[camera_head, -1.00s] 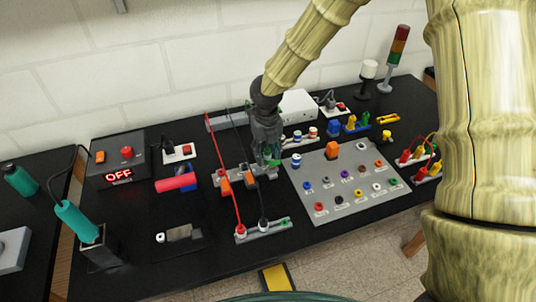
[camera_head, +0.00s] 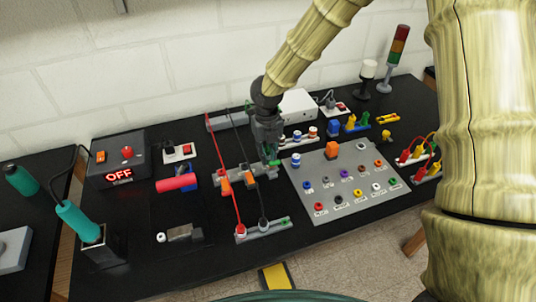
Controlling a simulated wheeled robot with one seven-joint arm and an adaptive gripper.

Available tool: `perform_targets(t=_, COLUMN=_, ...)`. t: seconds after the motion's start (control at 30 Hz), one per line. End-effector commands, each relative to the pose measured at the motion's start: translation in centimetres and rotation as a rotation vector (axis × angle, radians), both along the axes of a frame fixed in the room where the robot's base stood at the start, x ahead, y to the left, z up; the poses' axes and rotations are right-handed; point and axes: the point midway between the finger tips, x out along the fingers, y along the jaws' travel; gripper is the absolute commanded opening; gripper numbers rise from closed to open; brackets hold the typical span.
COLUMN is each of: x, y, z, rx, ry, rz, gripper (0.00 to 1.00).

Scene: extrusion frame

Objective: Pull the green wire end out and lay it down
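My gripper (camera_head: 270,155) points down over the middle of the bench, at the left edge of the grey socket panel. A small green piece (camera_head: 274,163) shows right at its fingertips, by the right end of the grey terminal strip (camera_head: 237,175). It may be the green wire end; it is too small to tell whether my fingers are closed on it or whether it sits in the strip. Another green spot (camera_head: 285,222) is at the right end of the front terminal strip (camera_head: 263,232). My gripper hides part of the area behind it.
A red wire (camera_head: 228,180) and a black wire (camera_head: 250,170) run across the strips from back to front, left of my gripper. The grey panel (camera_head: 325,209) with coloured sockets lies to the right. Bare black bench (camera_head: 310,236) shows along the front edge.

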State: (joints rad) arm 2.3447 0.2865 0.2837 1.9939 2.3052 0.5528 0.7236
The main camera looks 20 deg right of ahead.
Motion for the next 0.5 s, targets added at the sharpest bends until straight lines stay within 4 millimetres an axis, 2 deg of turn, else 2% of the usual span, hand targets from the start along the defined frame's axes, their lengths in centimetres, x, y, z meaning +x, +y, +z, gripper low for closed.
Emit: perform_targets(t=0.5, x=0.01, y=0.0, z=0.91, rx=0.0, ry=0.0, rz=0.001, gripper=0.0)
